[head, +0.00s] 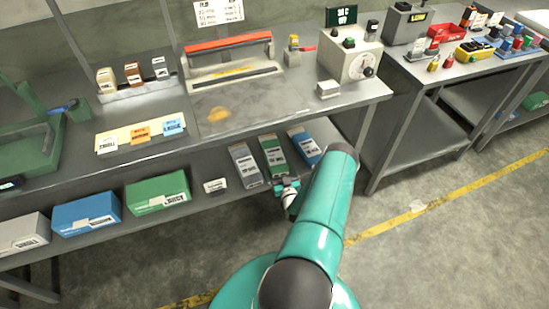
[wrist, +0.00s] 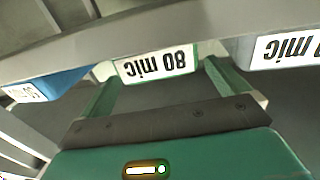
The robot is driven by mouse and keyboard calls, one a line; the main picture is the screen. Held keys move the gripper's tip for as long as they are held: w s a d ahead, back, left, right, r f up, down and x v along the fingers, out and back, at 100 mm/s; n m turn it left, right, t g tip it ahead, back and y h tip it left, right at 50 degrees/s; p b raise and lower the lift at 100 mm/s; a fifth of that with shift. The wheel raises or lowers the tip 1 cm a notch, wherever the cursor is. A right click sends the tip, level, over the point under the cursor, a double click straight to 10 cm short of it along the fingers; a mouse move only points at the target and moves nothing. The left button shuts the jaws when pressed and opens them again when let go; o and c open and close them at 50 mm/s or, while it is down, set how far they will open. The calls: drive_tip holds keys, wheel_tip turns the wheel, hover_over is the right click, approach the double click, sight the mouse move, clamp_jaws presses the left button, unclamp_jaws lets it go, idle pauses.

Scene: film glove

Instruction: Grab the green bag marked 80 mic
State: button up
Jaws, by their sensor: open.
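The green bag marked 80 mic (head: 272,150) lies on the lower shelf, between a grey bag and a blue bag. In the wrist view its white label (wrist: 156,65) appears upside down and reads 80 mic. My gripper (wrist: 158,76) is open, with one green finger toward each side of the label. I cannot tell whether the fingers touch the bag. In the head view my gripper (head: 287,187) is at the bag's front end, partly hidden by my arm.
The grey bag (head: 245,166) and blue bag (head: 304,145) stand close on either side. The shelf above (wrist: 130,38) crosses the top of the wrist view. A small white-labelled box (head: 215,186) and a green box (head: 158,194) sit left. Open floor (head: 430,240) lies right.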

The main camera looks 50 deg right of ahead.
drive_tip(key=shift+x, duration=1)
drive_tip(key=c, duration=0.9)
drive_tip(key=shift+c, duration=0.2)
